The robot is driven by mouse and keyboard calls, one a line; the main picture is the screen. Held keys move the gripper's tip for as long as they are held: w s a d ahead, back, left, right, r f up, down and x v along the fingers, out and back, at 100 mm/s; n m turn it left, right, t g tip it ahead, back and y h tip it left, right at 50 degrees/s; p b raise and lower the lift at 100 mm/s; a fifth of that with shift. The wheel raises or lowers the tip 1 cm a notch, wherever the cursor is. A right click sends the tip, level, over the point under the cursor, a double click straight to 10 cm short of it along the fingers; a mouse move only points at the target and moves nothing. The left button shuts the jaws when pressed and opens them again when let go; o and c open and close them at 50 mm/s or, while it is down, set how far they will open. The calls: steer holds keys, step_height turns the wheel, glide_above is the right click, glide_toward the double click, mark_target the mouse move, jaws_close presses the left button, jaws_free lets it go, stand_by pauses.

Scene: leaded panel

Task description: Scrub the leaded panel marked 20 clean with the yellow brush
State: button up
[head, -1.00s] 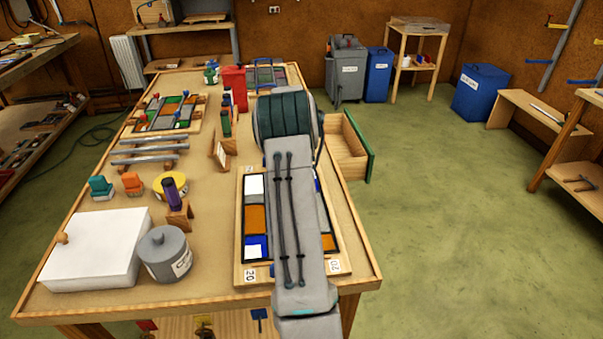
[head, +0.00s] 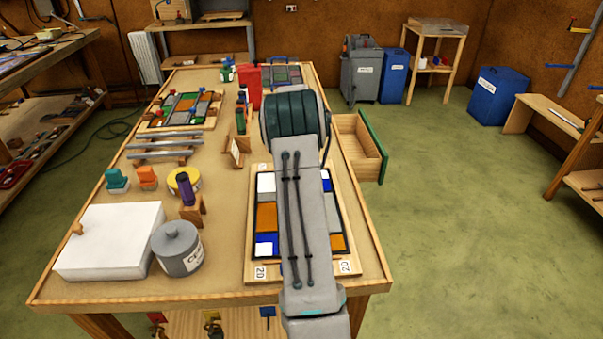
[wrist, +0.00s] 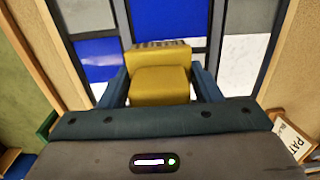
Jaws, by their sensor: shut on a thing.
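The leaded panel marked 20 (head: 266,216) lies in a wooden frame at the near end of the bench, with white, orange and blue panes and a 20 label at each near corner. My arm covers its middle in the head view. In the wrist view my gripper (wrist: 162,82) is shut on the yellow brush (wrist: 160,84), holding its block between two dark blue fingers. The brush is over the panel's blue, grey and white panes (wrist: 170,18). Bristles show at its far edge; whether they touch the glass I cannot tell. Brush and gripper are hidden in the head view.
A grey lidded pot (head: 178,248) and a white box (head: 108,242) stand left of the panel. An open drawer (head: 362,147) juts out at the bench's right side.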

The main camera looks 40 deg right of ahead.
steer(key=shift+w+a, duration=0.1)
steer(key=shift+w+a, duration=0.8)
steer(key=shift+a, duration=0.35)
steer(key=shift+w+a, duration=0.45)
steer(key=shift+a, duration=0.2)
steer(key=shift+w+a, duration=0.4)
steer(key=shift+a, duration=0.2)
steer(key=shift+w+a, duration=0.45)
steer(key=shift+a, duration=0.2)
steer(key=shift+w+a, duration=0.4)
steer(key=shift+a, duration=0.2)
steer(key=shift+w+a, duration=0.1)
steer(key=shift+w+a+p, duration=0.15)
steer(key=shift+w+a, duration=0.25)
steer(key=shift+a, duration=0.2)
steer(key=shift+w+a+p, duration=0.15)
steer(key=shift+w+a, duration=0.2)
steer(key=shift+a, duration=0.2)
